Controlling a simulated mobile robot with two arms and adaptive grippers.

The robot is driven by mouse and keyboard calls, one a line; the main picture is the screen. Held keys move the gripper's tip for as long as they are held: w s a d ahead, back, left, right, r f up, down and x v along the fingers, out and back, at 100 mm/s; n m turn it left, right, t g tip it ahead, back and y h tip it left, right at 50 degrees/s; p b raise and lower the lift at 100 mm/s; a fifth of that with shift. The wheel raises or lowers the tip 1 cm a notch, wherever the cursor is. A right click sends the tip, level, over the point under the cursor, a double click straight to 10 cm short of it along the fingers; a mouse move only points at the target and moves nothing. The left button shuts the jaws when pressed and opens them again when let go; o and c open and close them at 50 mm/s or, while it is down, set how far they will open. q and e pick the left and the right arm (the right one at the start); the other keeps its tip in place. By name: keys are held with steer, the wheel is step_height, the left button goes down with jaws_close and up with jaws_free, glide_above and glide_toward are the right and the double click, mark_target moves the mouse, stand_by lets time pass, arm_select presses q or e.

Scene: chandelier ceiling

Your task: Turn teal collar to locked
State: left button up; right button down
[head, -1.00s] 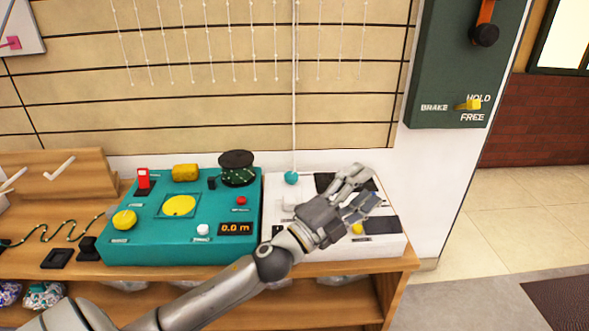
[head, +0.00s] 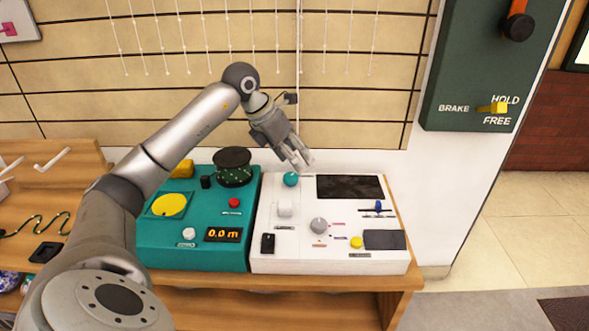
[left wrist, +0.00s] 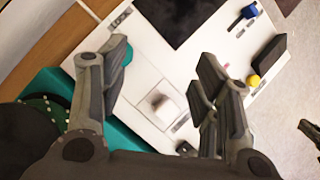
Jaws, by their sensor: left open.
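The teal collar (head: 291,179) is a small round teal piece at the back left of the white console (head: 285,248), at the lower end of a pale vertical cord. My left gripper (head: 302,162) is just above and behind it in the head view, pointing down, open and empty. In the left wrist view the fingers of my left gripper (left wrist: 163,60) are spread apart. The teal collar (left wrist: 128,53) shows there, partly hidden behind the left finger, near a printed LOCK label (left wrist: 122,16). I cannot tell whether the finger touches it.
A teal console (head: 190,255) with a dark green drum (head: 233,168) stands left of the white console. The white console carries a white block (head: 286,208), a grey knob (head: 318,226) and a yellow button (head: 356,242). A green brake panel (head: 475,65) hangs at right.

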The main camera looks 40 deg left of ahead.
arm_select(q)
steer(key=y, duration=0.2)
glide_toward(290, 176)
steer(key=shift+n+g, duration=0.3)
steer(key=shift+g, duration=0.1)
steer(key=b+x, duration=0.2)
steer(key=x, duration=0.5)
steer(key=shift+w+r, duration=0.1)
steer(key=shift+w, duration=0.1)
steer(key=shift+w+f, duration=0.35)
steer(key=shift+f, duration=0.3)
arm_select(e)
steer(key=shift+w+a+f+t, duration=0.15)
steer(key=shift+w+f+t, duration=0.2)
steer(key=shift+w, duration=0.3)
steer(key=shift+w+a+f+t, duration=0.15)
steer(key=shift+w+f, duration=0.25)
steer(key=shift+w, duration=0.25)
arm_select(q)
steer(key=shift+c, duration=0.3)
steer(key=c, duration=1)
arm_select(e)
steer(key=shift+d, duration=0.1)
